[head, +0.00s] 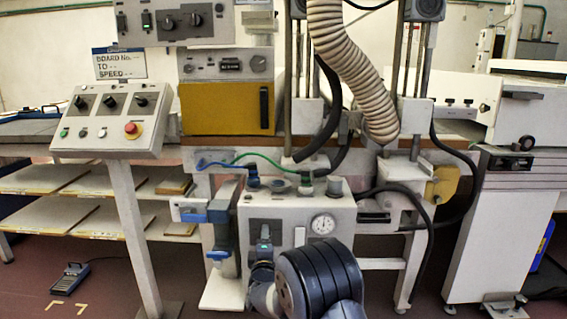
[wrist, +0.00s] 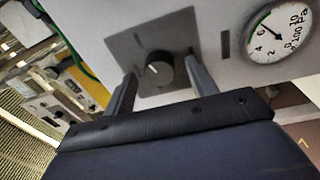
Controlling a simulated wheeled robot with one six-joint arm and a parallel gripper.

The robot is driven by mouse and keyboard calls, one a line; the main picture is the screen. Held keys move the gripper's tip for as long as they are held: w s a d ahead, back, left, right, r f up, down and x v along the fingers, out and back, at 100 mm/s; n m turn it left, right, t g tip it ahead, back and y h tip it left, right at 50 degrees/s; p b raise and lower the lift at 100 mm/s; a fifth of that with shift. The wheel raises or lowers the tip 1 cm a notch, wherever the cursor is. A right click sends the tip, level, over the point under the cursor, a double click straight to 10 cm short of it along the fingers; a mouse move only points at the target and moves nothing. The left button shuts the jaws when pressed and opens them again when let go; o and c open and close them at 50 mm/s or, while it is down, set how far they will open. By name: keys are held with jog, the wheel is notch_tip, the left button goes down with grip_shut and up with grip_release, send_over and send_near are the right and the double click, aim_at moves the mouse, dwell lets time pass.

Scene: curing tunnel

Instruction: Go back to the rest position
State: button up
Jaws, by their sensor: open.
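My gripper (wrist: 160,69) shows in the wrist view with its two grey fingers apart. They stand on either side of a round dark knob (wrist: 159,73) on a dark square plate. The knob's pointer is light. I cannot tell whether the fingers touch the knob or the plate. In the head view my dark ribbed arm (head: 320,280) is low in the middle, in front of the pale cabinet (head: 343,215). The arm's end covers part of the cabinet's dark plate there, and the knob is hidden.
A round gauge (wrist: 279,31) is right of the knob; it also shows in the head view (head: 322,224). A blue-handled valve (head: 218,256) and hoses are close by. A sloped control box (head: 112,118) stands left, a white machine (head: 510,220) right. A foot pedal (head: 70,278) lies on the floor.

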jog(key=shift+n+p, duration=0.75)
jog(key=shift+n, duration=0.75)
